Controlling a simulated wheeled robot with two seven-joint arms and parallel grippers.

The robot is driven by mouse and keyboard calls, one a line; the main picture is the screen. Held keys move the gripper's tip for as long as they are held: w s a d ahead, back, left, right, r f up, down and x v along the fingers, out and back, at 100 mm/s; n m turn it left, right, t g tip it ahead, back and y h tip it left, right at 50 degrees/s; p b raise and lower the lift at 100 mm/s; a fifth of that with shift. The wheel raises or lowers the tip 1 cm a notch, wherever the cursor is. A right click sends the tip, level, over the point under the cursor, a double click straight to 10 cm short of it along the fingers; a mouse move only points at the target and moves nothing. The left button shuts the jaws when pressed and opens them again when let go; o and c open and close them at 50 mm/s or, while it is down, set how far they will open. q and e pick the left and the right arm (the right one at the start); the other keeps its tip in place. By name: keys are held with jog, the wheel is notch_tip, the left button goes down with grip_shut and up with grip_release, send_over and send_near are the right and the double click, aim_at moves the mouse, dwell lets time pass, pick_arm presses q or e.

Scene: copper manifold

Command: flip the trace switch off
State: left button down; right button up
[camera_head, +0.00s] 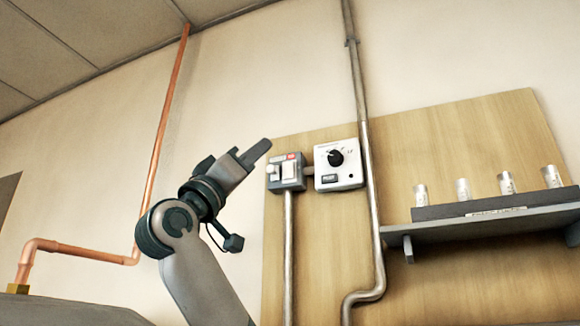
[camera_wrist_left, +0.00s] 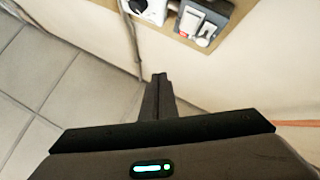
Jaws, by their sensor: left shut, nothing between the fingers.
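The trace switch looks to be the small grey box (camera_head: 286,172) with a white lever and a red label, mounted on the wooden wall panel. It also shows at the top of the left wrist view (camera_wrist_left: 204,20). The lever's exact position is too small to tell. My left gripper (camera_head: 265,146) is shut and empty, just left of the box's upper edge in the head view. In the left wrist view its closed fingers (camera_wrist_left: 159,80) point toward the wall, below the box and apart from it. My right gripper is not in view.
A white control box (camera_head: 338,166) with a black dial sits right of the switch. A grey conduit (camera_head: 367,190) runs down past it. A shelf (camera_head: 480,231) with several small canisters is at the right. A copper pipe (camera_head: 165,130) runs up the wall at left.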

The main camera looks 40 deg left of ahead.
aim_at(288, 171)
pick_arm(q)
jog(key=w+a+p, duration=0.1)
jog(key=w, duration=0.1)
jog(key=w+p, duration=0.2)
jog(key=w, duration=0.1)
jog(key=w+a+r+p, duration=0.1)
jog(key=w, duration=0.2)
jog(key=shift+w+a+p, duration=0.25)
jog(key=shift+a+p, duration=0.05)
jog(key=shift+a, duration=0.05)
dwell(0.8)
dwell(0.9)
jog(key=shift+w, duration=0.1)
dwell(0.5)
jog(key=shift+w+a, duration=0.1)
jog(key=shift+w, duration=0.2)
